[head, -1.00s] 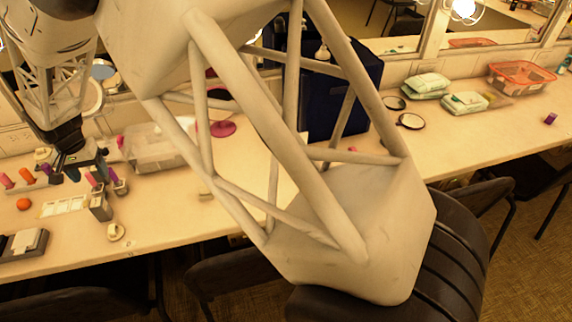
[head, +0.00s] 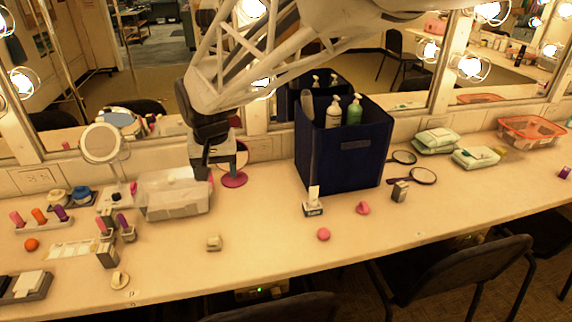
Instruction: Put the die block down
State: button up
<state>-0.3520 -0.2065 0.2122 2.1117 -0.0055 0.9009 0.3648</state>
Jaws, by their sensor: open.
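A small cream block (head: 214,243), which looks like the die block, sits on the counter in front of the clear plastic bin. Marks on its faces are too small to read. My gripper (head: 207,172) is open and points down above the back of the counter, between the clear bin and the small round mirror on a pink base. It is behind and above the cream block, apart from it. I see nothing held between its fingers.
The clear bin (head: 176,196) stands left of my gripper and the pink-based mirror (head: 235,175) right of it. A dark blue caddy (head: 345,165) with bottles stands further right. The counter (head: 265,260) is clear around the cream block, toward the front edge.

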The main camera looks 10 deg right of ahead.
jog(key=s+d+t, duration=0.1)
jog(key=s+d, duration=1.8)
jog(key=s, duration=0.4)
jog(key=shift+s+d+r+h, duration=0.15)
jog(key=shift+d+r+h, duration=0.1)
jog(key=shift+d+h, duration=0.1)
